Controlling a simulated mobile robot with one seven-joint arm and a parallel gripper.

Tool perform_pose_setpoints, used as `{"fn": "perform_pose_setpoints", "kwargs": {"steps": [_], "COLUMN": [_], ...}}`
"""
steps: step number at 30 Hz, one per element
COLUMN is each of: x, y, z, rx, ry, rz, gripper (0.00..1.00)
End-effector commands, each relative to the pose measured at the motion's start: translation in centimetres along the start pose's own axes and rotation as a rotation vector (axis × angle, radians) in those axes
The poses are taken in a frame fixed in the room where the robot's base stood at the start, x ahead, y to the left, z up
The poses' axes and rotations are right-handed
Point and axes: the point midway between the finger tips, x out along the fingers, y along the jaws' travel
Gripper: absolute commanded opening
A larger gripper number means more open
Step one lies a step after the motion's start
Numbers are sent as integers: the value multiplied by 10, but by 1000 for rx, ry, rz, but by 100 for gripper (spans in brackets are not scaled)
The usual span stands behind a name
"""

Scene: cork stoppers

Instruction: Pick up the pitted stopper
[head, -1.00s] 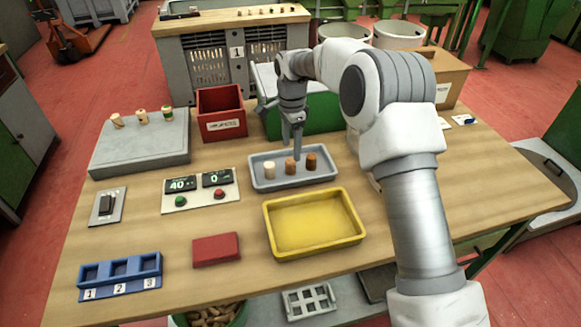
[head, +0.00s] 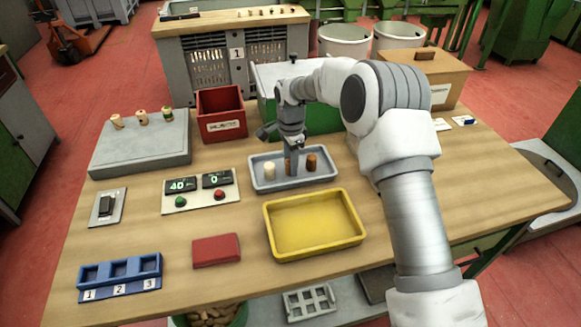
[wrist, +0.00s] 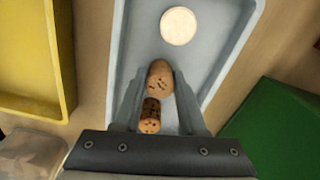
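Three stoppers stand in a grey tray (head: 262,185). The left one is pale (head: 269,170), the middle one is brown (head: 288,168), and the right one is darker reddish brown (head: 311,162). My gripper (wrist: 161,85) is lowered over the middle stopper, partly hiding it in the head view. In the wrist view its fingers stand open on either side of the middle stopper (wrist: 159,78), which shows dark pits. The right stopper (wrist: 150,116) also shows dark spots there, nearer the palm. The pale stopper (wrist: 179,26) lies beyond the fingertips.
A yellow tray (head: 357,238) stands in front of the grey tray. A red bin (head: 222,112) and a green box (head: 268,115) stand behind. A control panel (head: 200,201) is to the left. A blue numbered holder (head: 119,291) is at front left.

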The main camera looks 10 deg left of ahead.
Motion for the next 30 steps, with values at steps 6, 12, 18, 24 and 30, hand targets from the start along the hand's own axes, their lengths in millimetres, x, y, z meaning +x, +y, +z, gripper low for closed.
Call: {"fn": "perform_pose_setpoints", "kwargs": {"steps": [6, 12, 18, 24, 30], "x": [0, 0, -4, -25, -55], "y": [0, 0, 0, -1, 12], "z": [0, 0, 0, 0, -20], "rx": [0, 0, 0, 1, 5], "ry": [0, 0, 1, 1, 2], "rz": [0, 0, -1, -3, -2], "gripper": [0, 0, 0, 0, 0]}}
